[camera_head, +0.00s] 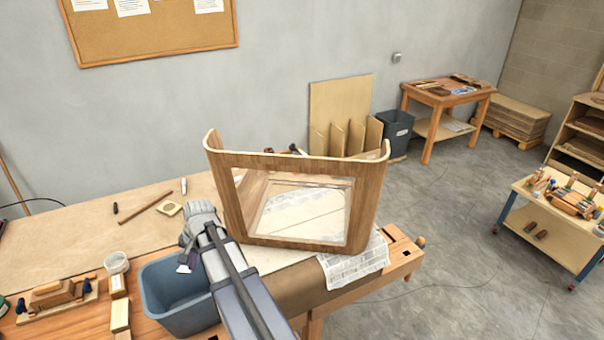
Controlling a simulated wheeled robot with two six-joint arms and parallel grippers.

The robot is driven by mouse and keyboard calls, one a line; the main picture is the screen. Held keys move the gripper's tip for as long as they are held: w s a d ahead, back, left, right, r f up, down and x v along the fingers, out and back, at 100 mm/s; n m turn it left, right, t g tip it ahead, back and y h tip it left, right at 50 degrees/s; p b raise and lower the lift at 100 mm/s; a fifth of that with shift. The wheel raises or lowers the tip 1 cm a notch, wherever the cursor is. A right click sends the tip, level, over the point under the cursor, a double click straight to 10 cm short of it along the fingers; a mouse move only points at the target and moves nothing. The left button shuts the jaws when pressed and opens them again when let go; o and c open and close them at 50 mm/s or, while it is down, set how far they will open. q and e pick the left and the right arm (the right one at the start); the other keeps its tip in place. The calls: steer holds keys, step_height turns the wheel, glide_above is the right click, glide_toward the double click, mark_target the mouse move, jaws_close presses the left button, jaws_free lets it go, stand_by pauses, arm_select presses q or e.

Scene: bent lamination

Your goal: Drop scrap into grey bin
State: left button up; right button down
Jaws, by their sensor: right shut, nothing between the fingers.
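A blue-grey bin (164,292) stands on the bench's front edge at lower left. My right arm reaches up from the bottom centre and covers the bin's right side. I cannot make out a piece of scrap; the part of the bin's inside behind my arm is hidden. My left gripper is not in view.
A bent wooden frame (228,207) stands upright on the bench, right of my arm, with newspaper (352,265) by it. A white cup (117,263) and wood blocks (120,316) are left of the bin. A dark bin (398,122) stands on the floor behind.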

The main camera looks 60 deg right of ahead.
steer(key=c, duration=1.1)
jaws_free()
steer(key=shift+o, duration=0.2)
steer(key=shift+r, duration=0.1)
steer(key=p+v, duration=0.7)
steer(key=shift+r+p, duration=0.25)
steer(key=shift+p, duration=0.05)
steer(key=shift+s, duration=0.1)
